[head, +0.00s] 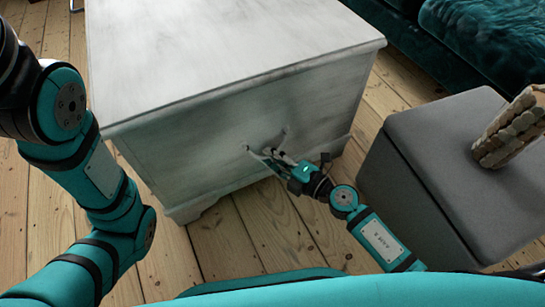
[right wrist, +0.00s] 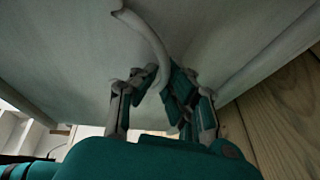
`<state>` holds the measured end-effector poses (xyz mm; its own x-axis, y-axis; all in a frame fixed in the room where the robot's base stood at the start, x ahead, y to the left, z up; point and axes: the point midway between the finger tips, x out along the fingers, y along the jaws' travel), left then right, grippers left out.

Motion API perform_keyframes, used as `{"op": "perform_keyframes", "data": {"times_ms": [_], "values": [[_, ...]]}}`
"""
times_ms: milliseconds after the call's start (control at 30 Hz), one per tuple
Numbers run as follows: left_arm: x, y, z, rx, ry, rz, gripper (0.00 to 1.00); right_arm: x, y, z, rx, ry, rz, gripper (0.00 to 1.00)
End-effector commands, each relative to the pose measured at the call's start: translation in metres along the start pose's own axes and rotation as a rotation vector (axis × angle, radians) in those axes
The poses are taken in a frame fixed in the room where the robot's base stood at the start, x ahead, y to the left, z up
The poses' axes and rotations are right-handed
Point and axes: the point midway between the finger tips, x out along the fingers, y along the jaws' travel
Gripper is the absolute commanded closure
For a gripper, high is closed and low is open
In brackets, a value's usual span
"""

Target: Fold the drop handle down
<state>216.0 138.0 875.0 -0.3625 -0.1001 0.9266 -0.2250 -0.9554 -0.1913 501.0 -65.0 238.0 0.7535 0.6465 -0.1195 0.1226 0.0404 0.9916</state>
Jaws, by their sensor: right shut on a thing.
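A pale, whitewashed wooden chest (head: 205,165) stands on the floor in the head view. A thin grey drop handle (head: 256,155) is mounted on its facing side, standing out from the panel. My right gripper (head: 279,158) is at the handle and shut on it. In the right wrist view the curved handle (right wrist: 147,35) runs from the panel down between the fingers of my right gripper (right wrist: 163,84), which partly hide it. My left arm shows at the left of the head view, but its gripper is out of view.
A grey upholstered ottoman (head: 425,185) stands close on the right of my right forearm, with a beige knobbly object (head: 510,128) on it. A teal furry sofa (head: 490,40) is behind. Bare floorboards (head: 255,235) lie in front of the chest.

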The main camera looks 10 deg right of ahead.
Motion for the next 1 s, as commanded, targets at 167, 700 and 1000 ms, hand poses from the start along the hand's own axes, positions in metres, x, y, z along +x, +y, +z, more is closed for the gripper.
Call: {"op": "perform_keyframes", "data": {"times_ms": [167,700,1000], "values": [[0.000,0.000,0.000,0.000,0.000,0.000,0.60,0.000,0.001,0.000,0.001,0.000,0.002,0.77],[0.000,0.000,0.000,-0.001,-0.001,-0.002,0.60,-0.022,-0.001,0.000,0.002,0.000,-0.003,0.68],[0.000,0.000,0.000,-0.001,-0.001,-0.002,0.60,-0.086,-0.001,-0.001,0.004,0.000,-0.004,0.68]]}}
